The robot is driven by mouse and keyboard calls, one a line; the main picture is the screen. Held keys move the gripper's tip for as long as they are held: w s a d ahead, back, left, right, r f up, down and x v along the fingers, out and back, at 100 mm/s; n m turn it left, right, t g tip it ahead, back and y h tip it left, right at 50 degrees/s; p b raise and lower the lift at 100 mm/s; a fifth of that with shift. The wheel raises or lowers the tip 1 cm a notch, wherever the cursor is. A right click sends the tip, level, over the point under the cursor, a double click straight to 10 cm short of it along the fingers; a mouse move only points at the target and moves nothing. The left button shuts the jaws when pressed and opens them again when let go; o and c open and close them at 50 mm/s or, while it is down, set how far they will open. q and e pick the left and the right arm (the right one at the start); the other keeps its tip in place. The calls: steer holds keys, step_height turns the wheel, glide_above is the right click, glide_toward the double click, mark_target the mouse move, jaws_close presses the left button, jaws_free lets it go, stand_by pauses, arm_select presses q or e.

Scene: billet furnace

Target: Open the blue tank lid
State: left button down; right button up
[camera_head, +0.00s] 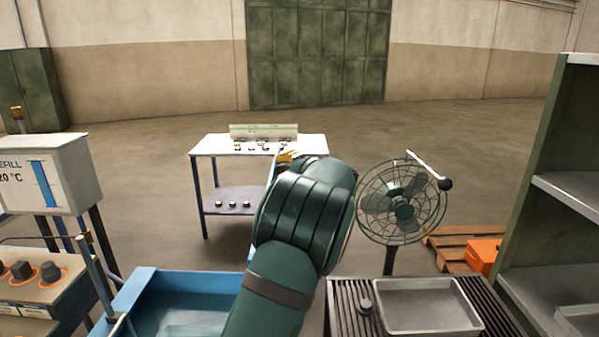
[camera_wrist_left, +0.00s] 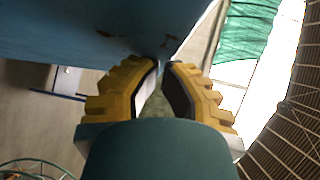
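The blue tank (camera_head: 140,292) stands at the lower left in the head view, with a dull blue-grey surface inside its rim. A narrow blue edge (camera_head: 272,167) rises beside my left arm, probably the raised lid seen nearly edge-on. My arm hides most of it. In the left wrist view a large blue panel (camera_wrist_left: 90,25) fills the upper left, its corner close to the fingertips. My left gripper (camera_head: 287,157) has yellow fingers, also visible in the wrist view (camera_wrist_left: 163,68), with a gap between the pads. Contact with the panel is unclear. My right gripper is out of view.
A white-topped table (camera_head: 215,145) stands behind. A fan (camera_head: 402,205) is right of my arm, above a slatted surface with a metal tray (camera_head: 425,308). Shelves (camera_head: 560,200) border the right, and a control panel (camera_head: 30,285) the left.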

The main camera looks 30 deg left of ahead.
arm_select(q)
steer(key=s+a+f+n+h+b, duration=0.1)
steer(key=s+a+b, duration=0.3)
steer(key=a, duration=0.5)
steer(key=shift+s+a+f+n+h, duration=0.3)
steer(key=shift+s+a+f+h, duration=0.1)
steer(key=shift+s, duration=0.6)
steer(key=shift+d, duration=0.1)
